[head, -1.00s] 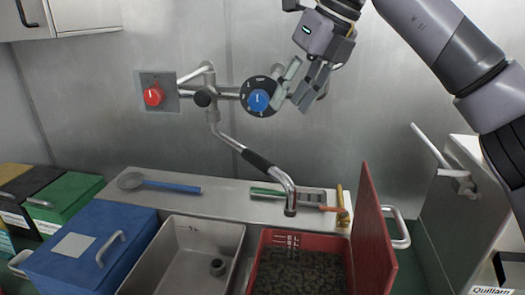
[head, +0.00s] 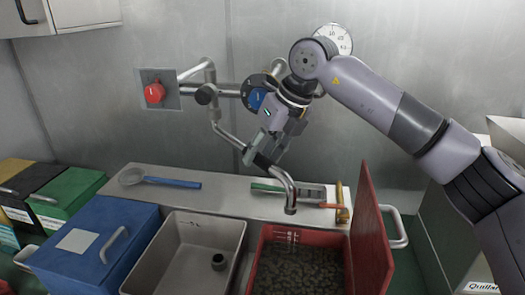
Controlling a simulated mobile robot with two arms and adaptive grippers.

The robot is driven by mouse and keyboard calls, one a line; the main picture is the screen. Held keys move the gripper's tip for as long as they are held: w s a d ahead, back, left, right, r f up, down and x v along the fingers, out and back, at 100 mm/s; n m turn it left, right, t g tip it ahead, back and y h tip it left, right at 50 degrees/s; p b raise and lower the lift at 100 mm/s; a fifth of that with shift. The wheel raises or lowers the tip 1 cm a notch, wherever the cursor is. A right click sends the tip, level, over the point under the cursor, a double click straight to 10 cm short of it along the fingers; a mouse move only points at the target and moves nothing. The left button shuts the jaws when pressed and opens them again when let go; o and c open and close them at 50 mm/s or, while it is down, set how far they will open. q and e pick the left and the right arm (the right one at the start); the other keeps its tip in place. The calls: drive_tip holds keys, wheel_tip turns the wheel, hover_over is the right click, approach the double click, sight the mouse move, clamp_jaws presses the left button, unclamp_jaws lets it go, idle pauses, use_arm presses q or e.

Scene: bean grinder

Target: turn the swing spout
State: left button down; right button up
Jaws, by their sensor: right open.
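The swing spout (head: 285,181) is a bent metal pipe with a black sleeve. It runs from the wall fitting down to the right, and its outlet hangs near the back edge of the red bin (head: 262,234). My right gripper (head: 257,156) is open at the black sleeve, with its fingers pointing down. The fingers overlap the sleeve in the picture; whether they touch it I cannot tell. My left gripper is not in view.
A red knob (head: 155,93) and a blue-centred dial (head: 257,98), partly hidden by my right arm, are on the wall. A grey basin (head: 179,248) stands left of the red bin, whose lid stands up at right. A ledge behind holds a blue-handled scoop (head: 172,183).

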drive_tip(key=shift+c, duration=0.2)
clamp_jaws()
idle(0.6)
